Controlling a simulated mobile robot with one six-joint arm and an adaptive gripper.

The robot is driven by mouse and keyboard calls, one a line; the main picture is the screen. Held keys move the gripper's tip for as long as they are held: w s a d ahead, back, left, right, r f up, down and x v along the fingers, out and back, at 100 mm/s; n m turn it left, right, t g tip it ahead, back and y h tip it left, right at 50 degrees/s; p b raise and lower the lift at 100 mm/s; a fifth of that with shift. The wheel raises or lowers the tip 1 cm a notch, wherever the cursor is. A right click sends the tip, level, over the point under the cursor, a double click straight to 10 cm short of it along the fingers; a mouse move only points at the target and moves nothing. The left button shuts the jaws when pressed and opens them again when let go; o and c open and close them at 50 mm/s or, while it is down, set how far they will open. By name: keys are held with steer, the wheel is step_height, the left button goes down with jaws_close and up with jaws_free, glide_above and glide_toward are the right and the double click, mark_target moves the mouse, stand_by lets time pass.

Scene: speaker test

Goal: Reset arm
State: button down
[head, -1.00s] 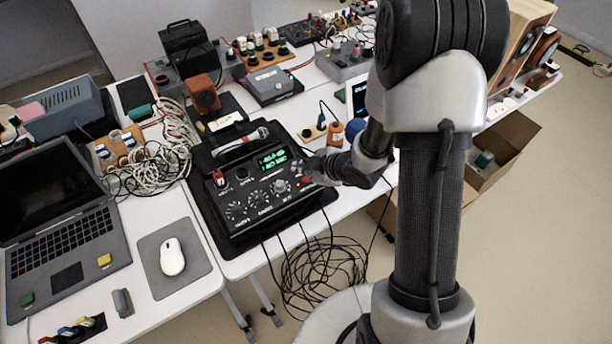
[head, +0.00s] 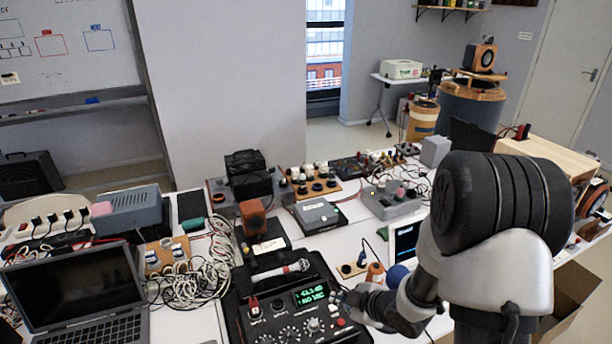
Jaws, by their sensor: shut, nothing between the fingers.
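My arm (head: 495,235) comes in from the right in the head view, with its dark, thick elbow joint raised and its forearm reaching down to the left. My gripper (head: 350,299) is small in the picture, at the right side of a black test device (head: 290,310) with a lit green display, knobs and switches. The gripper is shut with nothing in it. It is over or beside the device's right edge; I cannot tell whether it touches.
An open laptop (head: 75,285) and tangled white cables (head: 205,268) lie left of the device. A small speaker (head: 254,218), grey boxes and a lit screen (head: 406,238) stand behind it. A whiteboard (head: 70,40) and a speaker on a barrel (head: 482,56) are farther back.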

steer(key=s+d+r+m+h, duration=0.3)
steer(key=r+m, duration=0.1)
steer(key=r, duration=0.4)
steer(key=s+d+r+m+h, duration=0.2)
steer(key=d+r+m+h, duration=0.15)
steer(key=r, duration=0.55)
steer(key=s+a+r+m+g, duration=0.1)
steer(key=s+a+r+m, duration=0.1)
steer(key=s, duration=0.5)
steer(key=s+a+r+m+g+y, duration=0.1)
steer(key=s+a+r+m, duration=0.1)
steer(key=s, duration=0.5)
steer(key=s+a+r+m+g+y, duration=0.1)
steer(key=s+r+m, duration=0.2)
steer(key=s, duration=0.5)
steer(key=shift+a, duration=0.4)
steer(key=shift+s+r, duration=0.1)
